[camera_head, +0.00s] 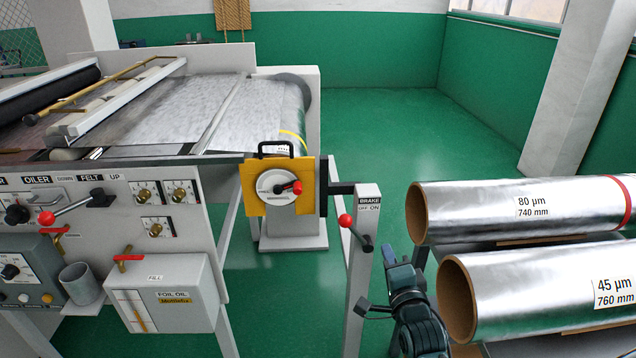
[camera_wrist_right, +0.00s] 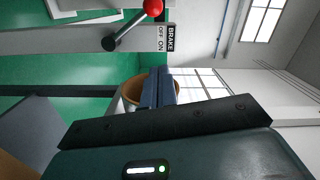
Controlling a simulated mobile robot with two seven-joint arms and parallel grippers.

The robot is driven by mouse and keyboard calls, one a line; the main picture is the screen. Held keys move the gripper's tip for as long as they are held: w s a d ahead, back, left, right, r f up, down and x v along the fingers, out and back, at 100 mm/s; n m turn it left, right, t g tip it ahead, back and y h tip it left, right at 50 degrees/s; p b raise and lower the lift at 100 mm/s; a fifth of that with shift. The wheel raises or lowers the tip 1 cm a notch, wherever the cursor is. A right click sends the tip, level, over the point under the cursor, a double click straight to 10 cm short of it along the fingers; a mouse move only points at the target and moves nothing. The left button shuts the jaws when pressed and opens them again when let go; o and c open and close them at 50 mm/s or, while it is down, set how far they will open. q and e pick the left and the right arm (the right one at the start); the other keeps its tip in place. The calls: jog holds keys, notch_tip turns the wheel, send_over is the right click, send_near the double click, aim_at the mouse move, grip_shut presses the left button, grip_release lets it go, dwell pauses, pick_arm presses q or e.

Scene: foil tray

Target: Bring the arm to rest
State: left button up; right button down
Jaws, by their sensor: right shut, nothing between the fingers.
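My right gripper (camera_head: 391,254) rises from the bottom of the head view, just right of the brake post (camera_head: 363,270). Its fingers are together and hold nothing; in the right wrist view the closed fingers (camera_wrist_right: 158,86) show dark blue. The brake lever with its red knob (camera_head: 346,220) is on the post, up and left of the gripper. The same red knob (camera_wrist_right: 153,8) shows at the top of the right wrist view, apart from the fingers. My left gripper is not in the head view.
Two foil rolls, marked 80 µm (camera_head: 480,212) and 45 µm (camera_head: 540,298), lie close to the right of my arm. The foil machine (camera_head: 190,110) with its control panel (camera_head: 110,215) stands to the left. Green floor (camera_head: 385,140) is clear behind the post.

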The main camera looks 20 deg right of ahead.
jog(key=s+a+f+n+g+y, duration=0.3)
jog(key=s+a+f+n, duration=0.4)
jog(key=s+n, duration=0.3)
jog(key=s+a+f+n+g+y, duration=0.3)
jog(key=s+a+f+n, duration=0.4)
jog(key=s+n, duration=0.3)
jog(key=shift+s+a+f+g, duration=0.3)
jog(key=shift+s+a+g, duration=0.3)
jog(key=shift+s+a, duration=0.2)
jog(key=shift+w, duration=0.1)
